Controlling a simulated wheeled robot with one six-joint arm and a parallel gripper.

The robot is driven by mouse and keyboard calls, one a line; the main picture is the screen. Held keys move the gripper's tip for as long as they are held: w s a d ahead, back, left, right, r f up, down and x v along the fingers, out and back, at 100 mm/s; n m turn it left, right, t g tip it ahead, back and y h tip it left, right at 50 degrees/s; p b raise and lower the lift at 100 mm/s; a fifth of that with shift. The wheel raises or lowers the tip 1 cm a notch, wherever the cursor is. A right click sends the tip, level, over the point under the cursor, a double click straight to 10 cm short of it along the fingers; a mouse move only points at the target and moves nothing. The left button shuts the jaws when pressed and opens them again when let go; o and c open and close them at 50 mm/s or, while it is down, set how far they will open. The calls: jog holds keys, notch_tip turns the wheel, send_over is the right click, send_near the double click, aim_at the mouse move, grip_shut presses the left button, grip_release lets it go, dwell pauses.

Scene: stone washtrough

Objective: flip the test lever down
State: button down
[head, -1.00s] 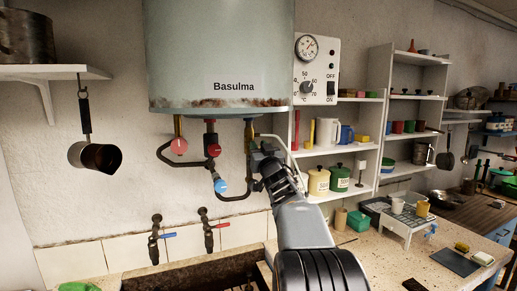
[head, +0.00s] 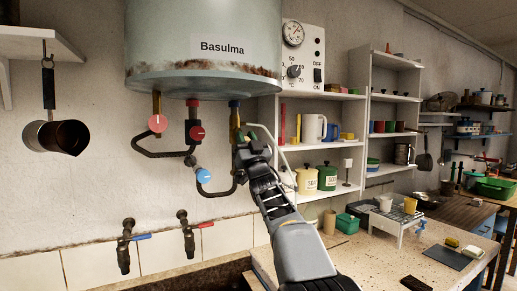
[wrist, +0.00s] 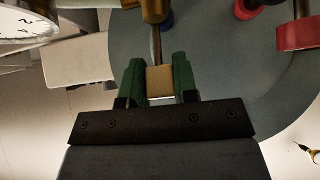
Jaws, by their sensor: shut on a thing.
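The test lever (wrist: 160,82) shows in the wrist view as a tan block-like piece between my green fingertips, below a brass fitting (wrist: 155,10) and thin stem. My gripper (wrist: 160,85) is shut on it; the fingers hide its sides. In the head view my gripper (head: 243,142) is under the right side of the pale green boiler (head: 190,35), at the brass valve (head: 234,122). The lever itself is mostly hidden there by my gripper, so its exact angle is hard to tell.
A dial panel (head: 303,60) is at upper right. Two taps (head: 187,235) stand over the trough. Shelves (head: 330,95) hold jars and cups.

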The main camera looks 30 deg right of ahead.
jog(key=c, duration=1.1)
grip_release()
jog(key=shift+w+a, duration=0.1)
jog(key=shift+w, duration=0.05)
jog(key=shift+c, duration=0.2)
jog(key=shift+o, duration=1.3)
jog(key=shift+f, duration=0.1)
jog(key=shift+s+f, duration=0.3)
jog(key=b+v, duration=0.5)
jog(key=v, duration=0.8)
jog(key=shift+r, duration=0.1)
